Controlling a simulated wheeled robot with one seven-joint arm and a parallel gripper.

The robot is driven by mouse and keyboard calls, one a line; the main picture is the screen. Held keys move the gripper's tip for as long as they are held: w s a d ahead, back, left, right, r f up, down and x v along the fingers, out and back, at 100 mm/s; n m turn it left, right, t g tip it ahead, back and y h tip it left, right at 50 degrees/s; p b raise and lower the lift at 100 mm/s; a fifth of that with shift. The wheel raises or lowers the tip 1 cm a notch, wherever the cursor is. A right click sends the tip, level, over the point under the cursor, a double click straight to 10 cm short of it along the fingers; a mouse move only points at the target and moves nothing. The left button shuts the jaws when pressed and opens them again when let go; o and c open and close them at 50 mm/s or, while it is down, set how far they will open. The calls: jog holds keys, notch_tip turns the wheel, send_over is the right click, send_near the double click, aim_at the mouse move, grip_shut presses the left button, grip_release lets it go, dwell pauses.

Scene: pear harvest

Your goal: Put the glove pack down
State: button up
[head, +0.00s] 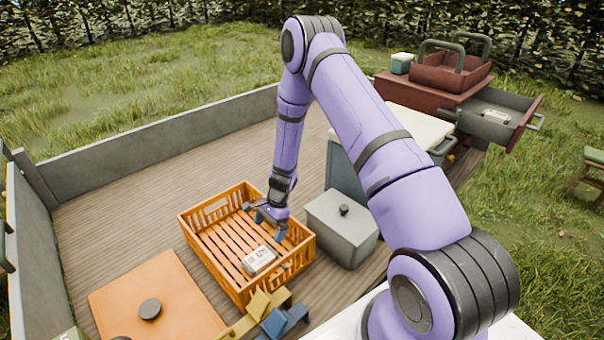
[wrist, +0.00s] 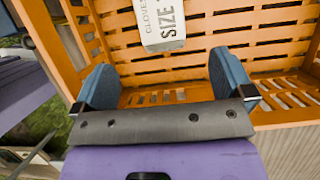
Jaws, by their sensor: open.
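The glove pack (head: 260,260) is a small pale packet with dark print, lying on the slatted floor of the orange crate (head: 205,249). In the wrist view the glove pack (wrist: 160,24) shows the words "GLOVES" and "SIZE" and lies beyond my fingertips. My gripper (head: 266,222) is inside the crate's upper space, behind the pack in the head view. Its two blue fingers are wide apart with nothing between them, as the wrist view of my gripper (wrist: 163,88) also shows. The pack is apart from both fingers.
A grey lidded box (head: 335,232) stands right of the crate. An orange board (head: 165,297) with a dark round knob lies at front left. Yellow and blue pieces (head: 262,312) lie before the crate. A red cabinet's open drawer (head: 496,117) holds another pale pack. The trailer bed behind is clear.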

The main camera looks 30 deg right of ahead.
jog(key=s+r+n+t+h, duration=0.1)
jog(key=s+r+n, duration=0.25)
jog(key=r, duration=1.45)
jog(key=s+r+n+t+h, duration=0.15)
jog(key=r+n, duration=0.35)
jog(key=r, duration=1.3)
jog(key=s+r+n+t, duration=0.2)
jog(key=s+r+n, duration=0.2)
jog(key=s+r, duration=0.85)
jog(key=s+d+r+n+h, duration=0.1)
jog(key=s+r, duration=0.1)
jog(key=s, duration=0.5)
jog(key=s+r+n+t+h, duration=0.1)
jog(key=s+r+n, duration=0.1)
jog(key=s, duration=0.5)
jog(key=shift+s+d+r, duration=0.3)
jog(key=shift+d+r, duration=0.1)
jog(key=shift+t, duration=0.25)
